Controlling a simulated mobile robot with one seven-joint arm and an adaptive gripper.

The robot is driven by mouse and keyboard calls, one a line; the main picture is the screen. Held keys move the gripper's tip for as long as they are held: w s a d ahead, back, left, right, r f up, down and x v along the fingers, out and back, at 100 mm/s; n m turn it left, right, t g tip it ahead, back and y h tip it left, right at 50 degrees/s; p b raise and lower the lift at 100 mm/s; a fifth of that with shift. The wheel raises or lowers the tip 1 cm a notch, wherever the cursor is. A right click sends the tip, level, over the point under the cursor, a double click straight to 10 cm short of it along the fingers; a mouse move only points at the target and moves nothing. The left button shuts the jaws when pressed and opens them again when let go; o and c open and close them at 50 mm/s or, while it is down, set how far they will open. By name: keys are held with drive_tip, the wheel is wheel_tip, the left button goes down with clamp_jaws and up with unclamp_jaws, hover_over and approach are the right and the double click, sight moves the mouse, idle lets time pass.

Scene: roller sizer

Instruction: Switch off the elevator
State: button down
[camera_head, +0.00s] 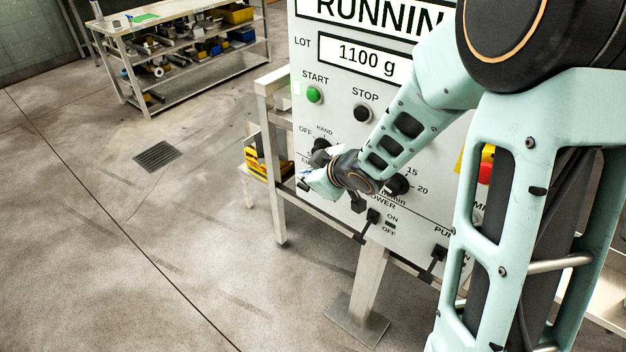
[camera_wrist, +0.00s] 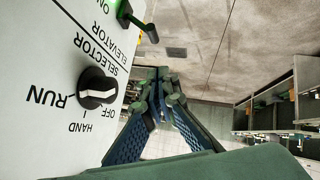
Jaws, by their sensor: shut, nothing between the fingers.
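In the wrist view the elevator switch (camera_wrist: 127,14) is on the panel at the top, beside the words ELEVATOR and ON. A green light glows by it, and its dark lever sticks out from the panel. Its OFF side is out of frame. In the head view my gripper (camera_head: 312,182) is at the panel's lower left, and I cannot make out the elevator switch there. My gripper (camera_wrist: 163,78) also shows in the wrist view, shut and empty. Its fingertips are beyond the panel face, below the elevator lever in the picture, with a visible gap.
The selector knob (camera_wrist: 97,88) stands close left of my fingers. The head view shows the control panel (camera_head: 335,90) with a green START button (camera_head: 314,94), black STOP button (camera_head: 362,113) and power switch (camera_head: 373,216). A shelf bench (camera_head: 150,104) is far left; floor between is clear.

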sight(300, 185)
drive_tip(key=shift+w+a+f+b, duration=0.1)
drive_tip(key=shift+w+f, duration=0.5)
drive_tip(key=shift+f, duration=0.4)
drive_tip(key=shift+w+a+f+b, duration=0.15)
drive_tip(key=shift+w+f, duration=0.4)
drive_tip(key=shift+f, duration=0.5)
drive_tip(key=shift+w+f+b, duration=0.1)
drive_tip(key=shift+w+f, duration=0.5)
drive_tip(key=shift+f, duration=0.4)
drive_tip(key=shift+f+b, duration=0.15)
drive_tip(key=shift+b, duration=0.25)
